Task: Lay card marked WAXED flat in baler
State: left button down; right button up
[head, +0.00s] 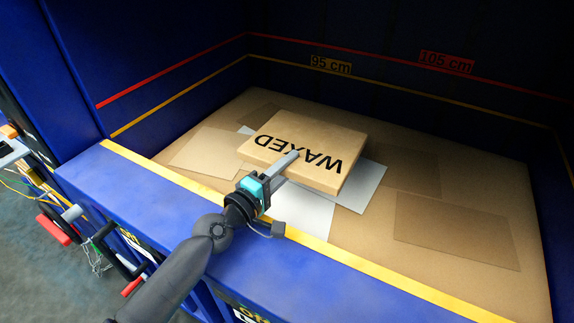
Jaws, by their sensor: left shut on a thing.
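The card marked WAXED (318,141) is a tan, flat, fairly thick piece with black lettering that reads upside down in the head view. It is inside the blue baler (150,190), over the middle of the sheets there. My left gripper (292,155) reaches in over the front edge and is shut on the card's near edge. The card looks about level; I cannot tell whether its underside touches the sheets below. My right gripper is not in view.
Brown and pale grey sheets (455,228) cover the baler floor. The blue front wall has a yellow edge (350,263). A yellow line marked 95 cm and a red line marked 105 cm run along the inner walls. Tools with red handles (55,229) hang outside at left.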

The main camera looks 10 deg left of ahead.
pick_arm(q)
jog(key=c, duration=0.5)
grip_release()
jog(key=shift+s, duration=0.1)
jog(key=b+v, duration=0.3)
jog(key=v, duration=1.1)
jog(key=shift+f+b, duration=0.1)
jog(key=shift+b, duration=0.2)
jog(key=shift+s+a, duration=0.25)
jog(key=shift+s, duration=0.25)
